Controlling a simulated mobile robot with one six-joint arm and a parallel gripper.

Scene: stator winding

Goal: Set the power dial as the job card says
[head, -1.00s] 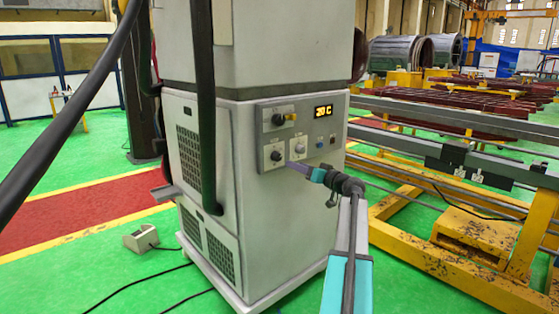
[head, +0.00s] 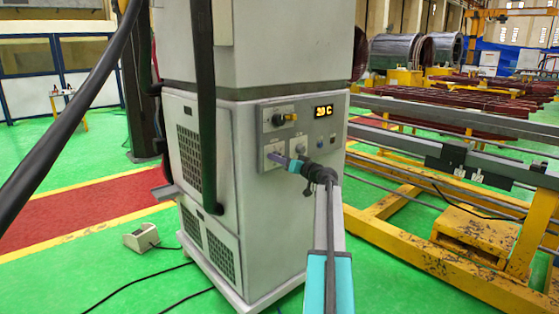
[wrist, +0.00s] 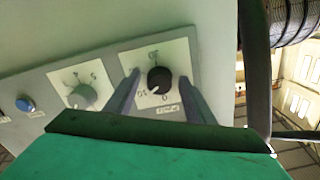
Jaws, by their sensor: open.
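A black dial (wrist: 158,79) with a white pointer mark sits on a white, numbered plate in the wrist view. The small label under it is too blurred to read for certain. My gripper (wrist: 157,92) is open, with one finger on each side of this dial. I cannot tell whether the fingers touch it. In the head view, my gripper (head: 278,159) is at the lower left dial of the control panel (head: 325,160) and covers most of that dial. The job card is not readable in either view.
A grey dial (wrist: 82,96) and a blue button (wrist: 25,105) sit beside the black dial. A yellow frame (head: 470,235) stands to the right of the cabinet.

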